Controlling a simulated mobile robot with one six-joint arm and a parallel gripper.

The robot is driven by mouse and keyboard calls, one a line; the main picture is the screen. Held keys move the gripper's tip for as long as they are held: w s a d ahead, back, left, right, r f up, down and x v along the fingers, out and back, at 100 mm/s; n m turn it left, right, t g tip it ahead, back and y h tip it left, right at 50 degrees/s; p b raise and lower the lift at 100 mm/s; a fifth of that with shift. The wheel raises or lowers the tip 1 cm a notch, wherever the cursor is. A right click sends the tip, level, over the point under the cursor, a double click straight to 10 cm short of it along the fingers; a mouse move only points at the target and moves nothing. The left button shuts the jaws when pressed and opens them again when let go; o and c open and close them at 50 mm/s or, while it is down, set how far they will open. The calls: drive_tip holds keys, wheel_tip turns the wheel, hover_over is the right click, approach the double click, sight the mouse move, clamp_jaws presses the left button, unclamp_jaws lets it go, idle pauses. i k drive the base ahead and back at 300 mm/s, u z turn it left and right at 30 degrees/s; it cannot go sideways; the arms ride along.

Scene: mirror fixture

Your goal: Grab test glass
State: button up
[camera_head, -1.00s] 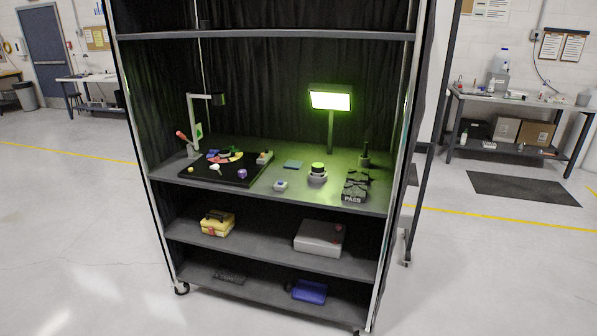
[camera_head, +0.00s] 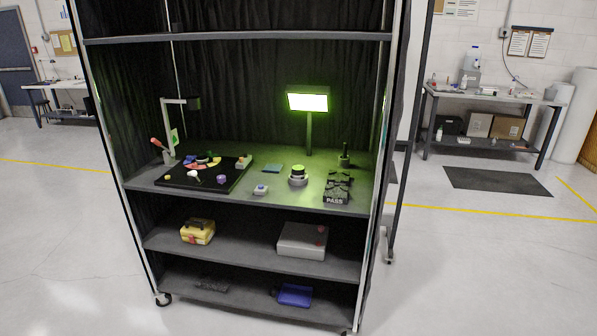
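No thing in view can be made out for certain as the test glass. A flat, dark teal square piece (camera_head: 272,168) lies on the middle shelf (camera_head: 262,206), behind a small white-and-blue item (camera_head: 261,190). I cannot tell if it is glass. A round grey device with a pale green top (camera_head: 298,176) stands to its right. A black board (camera_head: 178,182) with small coloured pieces lies on the left of the shelf. My gripper is not in view.
A lit green-white lamp panel (camera_head: 308,101) stands at the shelf's back. A black block marked PASS (camera_head: 336,197) sits front right. Lower shelves hold a yellow case (camera_head: 198,231), a grey box (camera_head: 303,240) and a blue case (camera_head: 295,295).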

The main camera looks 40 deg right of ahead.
sight(297, 169)
drive_tip(key=i, duration=0.9)
drive_tip(key=u, duration=0.05)
